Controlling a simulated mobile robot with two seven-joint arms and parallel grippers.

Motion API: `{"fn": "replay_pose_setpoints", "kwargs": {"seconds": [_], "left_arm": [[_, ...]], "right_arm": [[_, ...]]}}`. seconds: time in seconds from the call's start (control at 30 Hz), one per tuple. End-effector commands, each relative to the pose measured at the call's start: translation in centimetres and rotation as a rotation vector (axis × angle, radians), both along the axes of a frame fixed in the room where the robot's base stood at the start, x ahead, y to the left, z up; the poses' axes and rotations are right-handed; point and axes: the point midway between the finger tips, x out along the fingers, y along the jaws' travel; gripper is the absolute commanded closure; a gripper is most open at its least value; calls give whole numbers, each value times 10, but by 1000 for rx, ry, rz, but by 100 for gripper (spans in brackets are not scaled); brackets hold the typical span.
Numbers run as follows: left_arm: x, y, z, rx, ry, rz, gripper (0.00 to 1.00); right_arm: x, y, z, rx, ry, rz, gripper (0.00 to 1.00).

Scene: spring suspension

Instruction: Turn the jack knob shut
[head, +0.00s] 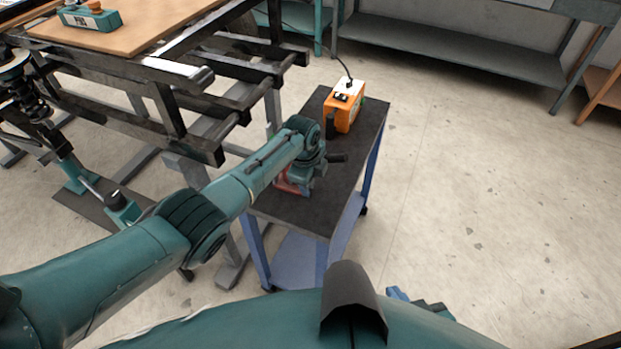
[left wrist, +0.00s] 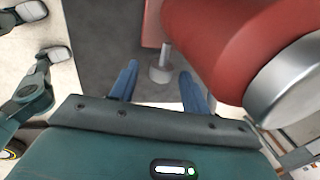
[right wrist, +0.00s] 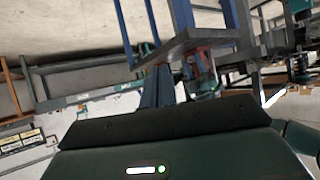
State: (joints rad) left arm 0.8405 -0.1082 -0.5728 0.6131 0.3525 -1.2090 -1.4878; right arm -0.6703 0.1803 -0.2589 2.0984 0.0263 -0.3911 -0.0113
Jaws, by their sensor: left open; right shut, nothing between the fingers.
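The red jack (head: 284,187) stands on the dark top of a small cart, mostly hidden behind my left arm in the head view. In the left wrist view its large red body (left wrist: 222,40) with a silver end fills the upper right. The jack knob (left wrist: 160,73) is a small grey disc on a thin stem beside the red body. My left gripper (left wrist: 159,70) is open. The knob appears in the gap between its fingertips, with no clear contact. My right gripper (right wrist: 158,86) is shut and empty, away from the jack.
The cart (head: 338,158) has blue legs and a lower shelf. An orange box (head: 343,108) with a cable stands at its far end. A workbench frame (head: 150,95) is close on the left. The floor to the right is clear.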

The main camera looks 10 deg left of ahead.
Motion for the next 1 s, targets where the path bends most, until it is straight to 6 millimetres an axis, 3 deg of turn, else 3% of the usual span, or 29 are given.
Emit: {"fn": "replay_pose_setpoints", "kwargs": {"seconds": [0.23,0.7,1.0], "left_arm": [[-1,1,16,-1,-3,0,53],[-19,9,104,0,-3,0,53],[-24,10,129,0,0,0,53]], "right_arm": [[2,-2,7,-2,1,-6,100],[-3,-10,5,-17,49,-34,100],[-3,-13,4,-21,50,-39,100]]}}
